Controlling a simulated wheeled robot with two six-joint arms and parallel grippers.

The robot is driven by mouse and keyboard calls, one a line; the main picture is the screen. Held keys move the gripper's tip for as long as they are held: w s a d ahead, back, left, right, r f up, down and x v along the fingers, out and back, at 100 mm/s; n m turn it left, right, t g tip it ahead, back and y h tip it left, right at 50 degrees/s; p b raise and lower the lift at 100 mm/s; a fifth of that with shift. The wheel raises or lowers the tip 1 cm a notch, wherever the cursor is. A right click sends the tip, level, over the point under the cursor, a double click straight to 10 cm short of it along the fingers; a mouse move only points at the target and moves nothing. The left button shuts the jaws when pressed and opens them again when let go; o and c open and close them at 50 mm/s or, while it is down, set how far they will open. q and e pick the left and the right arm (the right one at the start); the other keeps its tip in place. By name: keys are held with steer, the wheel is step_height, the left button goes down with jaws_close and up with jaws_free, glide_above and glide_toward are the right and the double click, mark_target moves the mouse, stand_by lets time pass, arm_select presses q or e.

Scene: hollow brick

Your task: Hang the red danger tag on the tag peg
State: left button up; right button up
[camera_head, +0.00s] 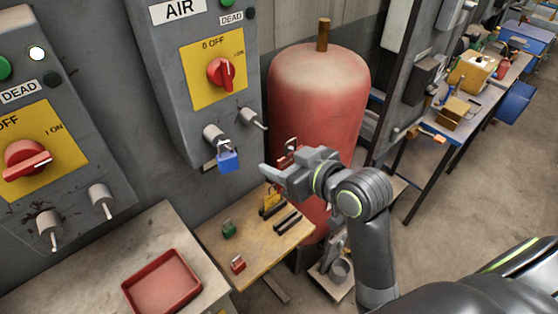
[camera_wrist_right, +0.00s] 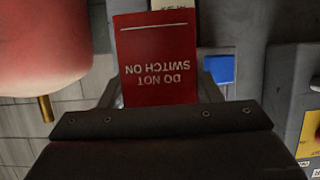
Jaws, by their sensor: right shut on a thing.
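My right gripper (camera_head: 268,177) is in front of the grey AIR box, to the right of and a little below the blue padlock. In the right wrist view my right gripper (camera_wrist_right: 160,112) is shut on the red danger tag (camera_wrist_right: 157,62), whose white text "DO NOT SWITCH ON" appears upside down. I cannot make out the tag clearly in the head view. Two short pegs stick out low on the AIR box. The left one (camera_head: 212,133) bears the blue padlock (camera_head: 228,161); the right peg (camera_head: 249,117) looks bare. The padlock also shows in the wrist view (camera_wrist_right: 220,69). My left gripper is not in view.
The AIR box has a red switch (camera_head: 221,73) on yellow. A second box (camera_head: 60,130) stands left. A red tank (camera_head: 318,95) is close behind my right gripper. Below, a wooden table (camera_head: 245,262) holds small padlocks and holders; a red tray (camera_head: 162,281) lies left.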

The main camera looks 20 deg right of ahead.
mark_target(247, 140)
steer(key=shift+w+a+f, duration=0.1)
steer(key=shift+w+a, duration=0.35)
steer(key=shift+w, duration=0.8)
steer(key=shift+w+a+f, duration=0.15)
steer(key=shift+w+a, duration=0.25)
steer(key=shift+w, duration=0.9)
steer(key=shift+w+a+f, duration=0.1)
steer(key=shift+w+a, duration=0.35)
steer(key=shift+w, duration=0.8)
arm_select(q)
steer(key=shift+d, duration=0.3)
arm_select(e)
steer(key=shift+w+a+f, duration=0.2)
steer(key=shift+w+f, duration=0.1)
steer(key=shift+w, duration=0.15)
steer(key=o, duration=1)
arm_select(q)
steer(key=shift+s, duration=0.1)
